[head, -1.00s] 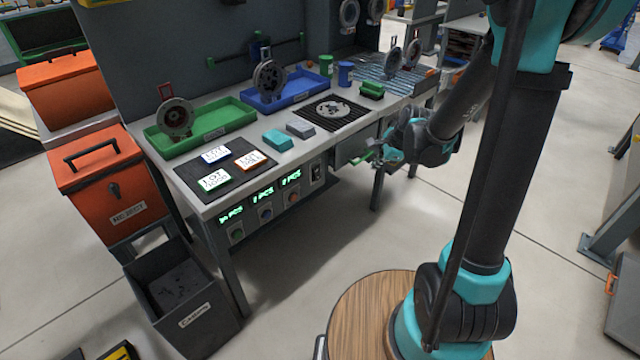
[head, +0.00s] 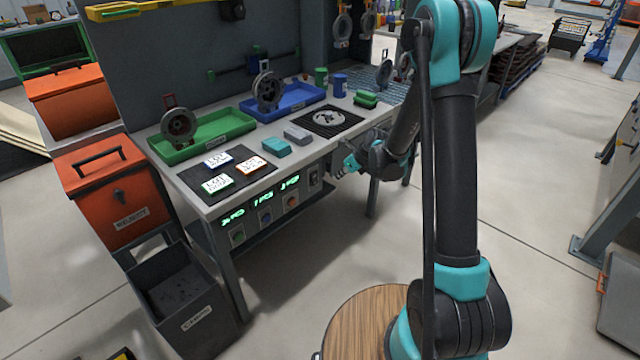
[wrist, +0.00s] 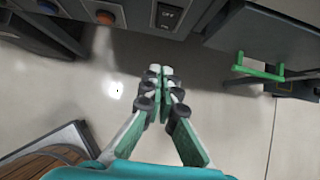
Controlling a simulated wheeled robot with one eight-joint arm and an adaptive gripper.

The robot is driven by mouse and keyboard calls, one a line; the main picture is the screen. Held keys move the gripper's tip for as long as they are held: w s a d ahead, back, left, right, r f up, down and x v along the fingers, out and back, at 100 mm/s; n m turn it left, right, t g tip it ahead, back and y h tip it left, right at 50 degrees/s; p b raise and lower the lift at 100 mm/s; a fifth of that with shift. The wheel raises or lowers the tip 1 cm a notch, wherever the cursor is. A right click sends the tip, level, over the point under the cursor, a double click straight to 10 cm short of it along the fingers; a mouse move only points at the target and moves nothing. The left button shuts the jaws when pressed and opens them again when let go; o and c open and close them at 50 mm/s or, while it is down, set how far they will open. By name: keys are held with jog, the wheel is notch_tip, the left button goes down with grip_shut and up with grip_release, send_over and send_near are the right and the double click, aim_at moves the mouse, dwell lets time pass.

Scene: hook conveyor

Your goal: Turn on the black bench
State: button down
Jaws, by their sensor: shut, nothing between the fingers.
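The workbench (head: 262,188) has a grey top and a front panel with green displays and round buttons. A black switch (head: 314,178) sits at the right end of that panel. In the wrist view the switch (wrist: 170,15) is at the top middle, with lettering that seems to read OFF. My gripper (head: 338,170) is in front of the bench's front edge, just right of the switch. In the wrist view my gripper (wrist: 160,72) has its fingers together, empty, pointing at the front panel below the switch and apart from it.
An orange button (wrist: 105,17) and a blue button (wrist: 48,6) sit left of the switch. Green tray (head: 200,138) and blue tray (head: 285,103) stand on the bench. The floor in front is clear.

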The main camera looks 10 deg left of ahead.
aim_at(314, 179)
jog(key=w+a+r+x, duration=0.1)
jog(key=a+x, duration=0.1)
jog(key=x, duration=1)
jog(key=shift+w, duration=0.35)
jog(key=shift+a, duration=0.1)
